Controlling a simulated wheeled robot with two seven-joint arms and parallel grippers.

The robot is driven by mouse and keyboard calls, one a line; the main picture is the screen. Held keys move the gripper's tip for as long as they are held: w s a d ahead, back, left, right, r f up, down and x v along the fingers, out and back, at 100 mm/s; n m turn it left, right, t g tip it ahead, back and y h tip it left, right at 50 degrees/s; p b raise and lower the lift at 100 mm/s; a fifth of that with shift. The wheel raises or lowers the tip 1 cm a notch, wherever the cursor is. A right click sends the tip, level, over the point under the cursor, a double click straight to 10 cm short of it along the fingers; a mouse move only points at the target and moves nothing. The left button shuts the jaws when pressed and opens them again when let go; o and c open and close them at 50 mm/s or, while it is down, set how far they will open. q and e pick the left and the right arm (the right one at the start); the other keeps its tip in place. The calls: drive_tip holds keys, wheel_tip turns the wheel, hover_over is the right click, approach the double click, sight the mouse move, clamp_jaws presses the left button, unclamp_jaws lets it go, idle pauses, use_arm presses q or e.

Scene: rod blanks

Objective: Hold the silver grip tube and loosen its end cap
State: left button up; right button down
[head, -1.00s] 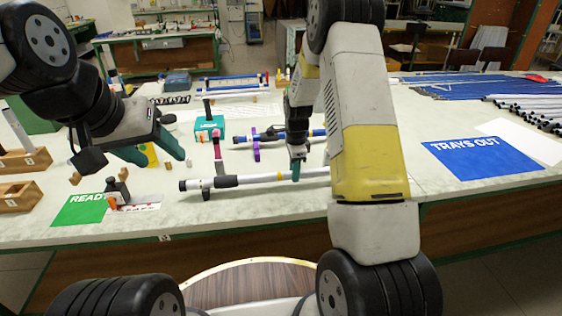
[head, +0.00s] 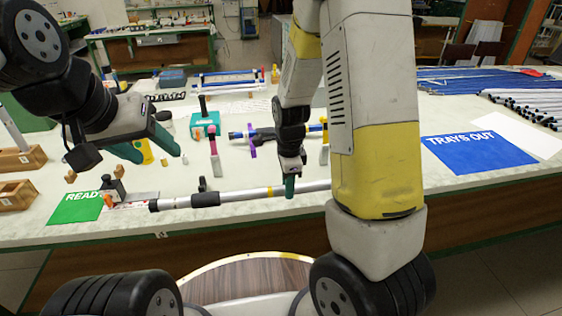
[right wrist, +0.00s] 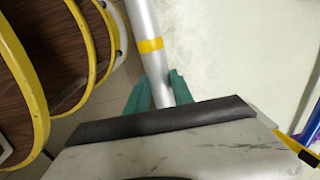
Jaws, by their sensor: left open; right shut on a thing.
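The silver grip tube (head: 240,194) has a black grip section, a yellow band and a dark end cap (head: 154,206) at its left end. My right gripper (head: 290,188) is shut around the tube just right of the band. In the right wrist view, the tube (right wrist: 142,22) passes between the green fingers of this gripper (right wrist: 158,95). The tube appears held near the table's front edge, in front of a small dark support (head: 202,184). My left gripper (head: 153,148) is open and empty, behind and above the cap end, apart from it. My right forearm hides the tube's right end.
A green READY mat (head: 72,210) lies left of the cap end. A blue TRAYS OUT mat (head: 478,158) lies at right. A teal block (head: 205,124), a pink-topped post (head: 214,150) and a blue rod with a purple clamp (head: 252,142) stand behind the tube.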

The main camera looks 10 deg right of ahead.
drive_tip(key=shift+s+a, duration=0.15)
drive_tip(key=shift+s, duration=0.45)
drive_tip(key=shift+w+d+f, duration=0.5)
drive_tip(key=shift+w+d, duration=0.2)
drive_tip(key=shift+w, duration=1.9)
drive_tip(key=shift+w+d+f, duration=0.45)
drive_tip(key=shift+w+d, duration=0.25)
drive_tip(key=shift+w, duration=1.85)
drive_tip(key=shift+w+d+f, duration=0.5)
drive_tip(key=shift+w+d, duration=0.2)
drive_tip(key=shift+w, duration=1.9)
drive_tip(key=shift+f, duration=0.95)
drive_tip(key=shift+r, duration=0.35)
drive_tip(key=shift+r, duration=0.3)
